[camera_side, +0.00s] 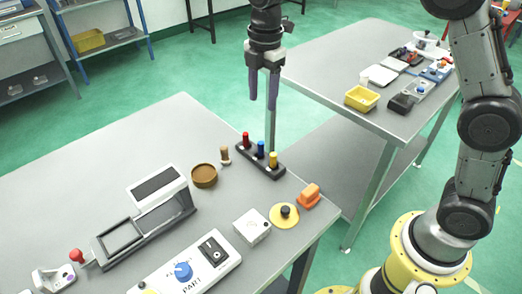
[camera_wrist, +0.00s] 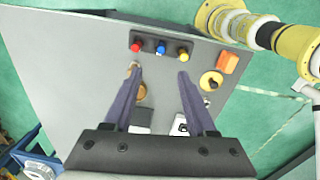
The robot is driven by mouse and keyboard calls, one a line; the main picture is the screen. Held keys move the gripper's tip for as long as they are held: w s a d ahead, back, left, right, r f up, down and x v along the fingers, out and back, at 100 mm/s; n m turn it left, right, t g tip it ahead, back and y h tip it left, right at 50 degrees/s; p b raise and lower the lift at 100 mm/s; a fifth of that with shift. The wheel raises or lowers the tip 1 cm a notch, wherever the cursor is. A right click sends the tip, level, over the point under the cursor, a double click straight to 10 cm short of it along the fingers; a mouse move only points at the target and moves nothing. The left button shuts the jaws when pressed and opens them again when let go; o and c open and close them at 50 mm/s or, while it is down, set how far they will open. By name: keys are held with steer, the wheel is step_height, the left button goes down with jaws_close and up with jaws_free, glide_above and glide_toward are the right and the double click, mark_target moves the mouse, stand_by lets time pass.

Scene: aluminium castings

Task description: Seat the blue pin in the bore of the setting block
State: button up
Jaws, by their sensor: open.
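The blue pin (camera_side: 260,149) stands upright in a black rack (camera_side: 281,171) between a red pin (camera_side: 246,141) and a yellow pin (camera_side: 272,160). It also shows in the wrist view (camera_wrist: 160,48). A small white block (camera_side: 252,226), which looks like the setting block, sits nearer the front edge; its bore is too small to make out clearly. My gripper (camera_side: 262,104) is open and empty, pointing down above the rack, apart from the pins. Its fingers flank the view in the wrist camera (camera_wrist: 160,74).
A brown round dish (camera_side: 204,176) and a wooden peg (camera_side: 226,156) stand left of the rack. A yellow disc with a black knob (camera_side: 284,215) and an orange piece (camera_side: 309,195) lie right. A grey fixture (camera_side: 150,220) and control panel (camera_side: 186,270) are nearer. The table's far left is clear.

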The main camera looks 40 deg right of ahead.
glide_above(261, 142)
steer(key=f, duration=0.9)
steer(key=shift+s+a+f, duration=0.15)
steer(key=shift+s, duration=0.05)
steer(key=shift+w+f, duration=0.15)
steer(key=shift+f, duration=3)
jaws_close()
